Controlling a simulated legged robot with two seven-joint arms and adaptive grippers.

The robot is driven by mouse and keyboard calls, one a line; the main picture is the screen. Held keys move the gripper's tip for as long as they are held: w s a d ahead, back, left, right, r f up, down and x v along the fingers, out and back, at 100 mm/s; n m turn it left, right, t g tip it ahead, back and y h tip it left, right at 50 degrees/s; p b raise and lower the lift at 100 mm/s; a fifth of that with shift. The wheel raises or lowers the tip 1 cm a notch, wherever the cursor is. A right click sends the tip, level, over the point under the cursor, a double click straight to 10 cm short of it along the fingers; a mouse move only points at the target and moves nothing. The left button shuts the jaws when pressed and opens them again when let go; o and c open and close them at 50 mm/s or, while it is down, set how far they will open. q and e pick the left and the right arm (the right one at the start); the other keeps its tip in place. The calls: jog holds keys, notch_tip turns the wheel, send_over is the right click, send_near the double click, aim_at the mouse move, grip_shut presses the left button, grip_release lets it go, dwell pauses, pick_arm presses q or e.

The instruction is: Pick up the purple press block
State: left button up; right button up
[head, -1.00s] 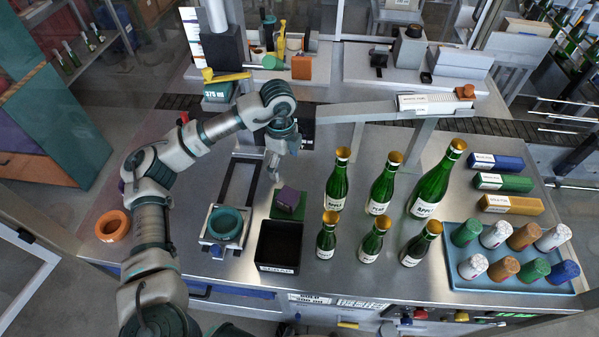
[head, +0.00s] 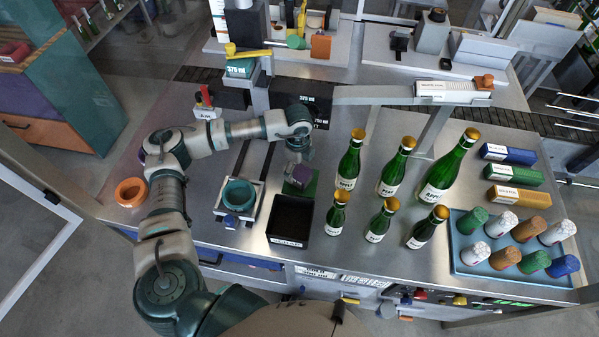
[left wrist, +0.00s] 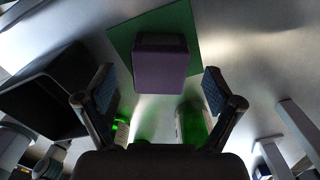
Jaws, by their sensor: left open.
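The purple press block (head: 301,175) stands on a green square mat (head: 291,189) on the steel bench, behind the black bin. My left gripper (head: 296,158) is right by the block in the head view and partly covers it. In the left wrist view the block (left wrist: 160,64) sits on the green mat (left wrist: 122,38), ahead of and between the two spread fingers of my left gripper (left wrist: 158,90). The gripper is open and empty; I see no finger touching the block. My right gripper is not in view.
An open black bin (head: 290,236) is in front of the mat. A teal ring (head: 239,194) on a stand is to its left. Several green bottles (head: 348,168) stand close on the right. A blue tray (head: 463,268) of capsules lies farther right.

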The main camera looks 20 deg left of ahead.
aim_at(300, 172)
pick_arm(q)
jog(key=f, duration=0.3)
jog(key=shift+d+f, duration=0.15)
jog(key=shift+d, duration=0.25)
jog(key=c, duration=0.5)
jog(key=shift+a, duration=0.1)
jog(key=c, duration=0.8)
